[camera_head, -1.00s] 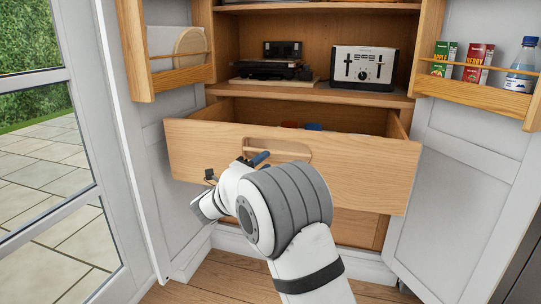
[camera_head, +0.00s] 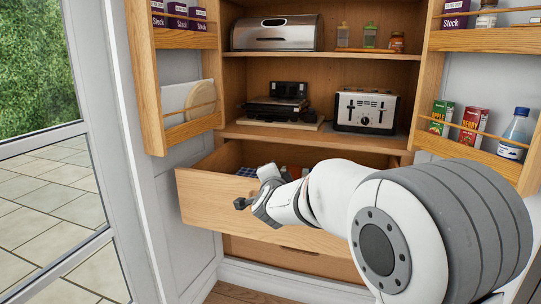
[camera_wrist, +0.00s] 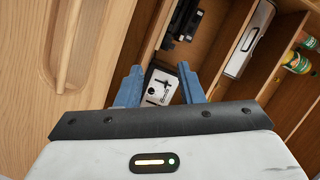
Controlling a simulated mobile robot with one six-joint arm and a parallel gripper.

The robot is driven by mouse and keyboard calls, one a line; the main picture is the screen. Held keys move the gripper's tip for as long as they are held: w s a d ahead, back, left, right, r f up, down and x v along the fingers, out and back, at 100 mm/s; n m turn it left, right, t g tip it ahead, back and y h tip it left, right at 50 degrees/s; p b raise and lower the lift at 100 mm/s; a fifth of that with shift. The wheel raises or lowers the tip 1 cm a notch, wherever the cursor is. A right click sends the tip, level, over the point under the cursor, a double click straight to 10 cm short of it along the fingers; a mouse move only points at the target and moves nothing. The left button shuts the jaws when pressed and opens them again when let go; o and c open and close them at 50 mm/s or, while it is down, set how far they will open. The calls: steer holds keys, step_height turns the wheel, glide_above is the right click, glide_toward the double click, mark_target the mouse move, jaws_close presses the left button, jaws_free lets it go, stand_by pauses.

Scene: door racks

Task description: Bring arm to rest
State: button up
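My gripper (camera_head: 268,174) shows side-on in front of the pulled-out wooden drawer (camera_head: 212,201), near the top edge of its front. In the wrist view the two blue fingers stand apart with nothing between them, so the gripper (camera_wrist: 160,74) is open and empty. The drawer front with its wooden bar handle (camera_wrist: 72,40) lies to the left in the wrist view, apart from the fingers. In the head view my arm covers the handle and much of the drawer front. My arm reaches in from the lower right.
A toaster (camera_head: 366,110) and a dark appliance (camera_head: 283,104) stand on the shelf above the drawer. A bread box (camera_head: 276,33) and jars are higher. Open cabinet doors carry racks with cartons (camera_head: 472,124) and a bottle (camera_head: 516,132). A glass door (camera_head: 50,190) is at the left.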

steer(key=s+d+r+n+g+p, duration=0.2)
steer(key=s+d+n+g+p, duration=0.2)
steer(key=s, duration=0.8)
steer(key=s+d+r+n+g+p, duration=0.2)
steer(key=s+d+n+g+p, duration=0.2)
steer(key=s+p, duration=0.4)
steer(key=s+d+r+n+g+p, duration=0.2)
steer(key=s+d+n+g+p, duration=0.3)
steer(key=s, duration=1.2)
steer(key=shift+s+d+r+g+y+p, duration=0.15)
steer(key=shift+s+d+g+y+p, duration=0.2)
steer(key=shift+p, duration=0.25)
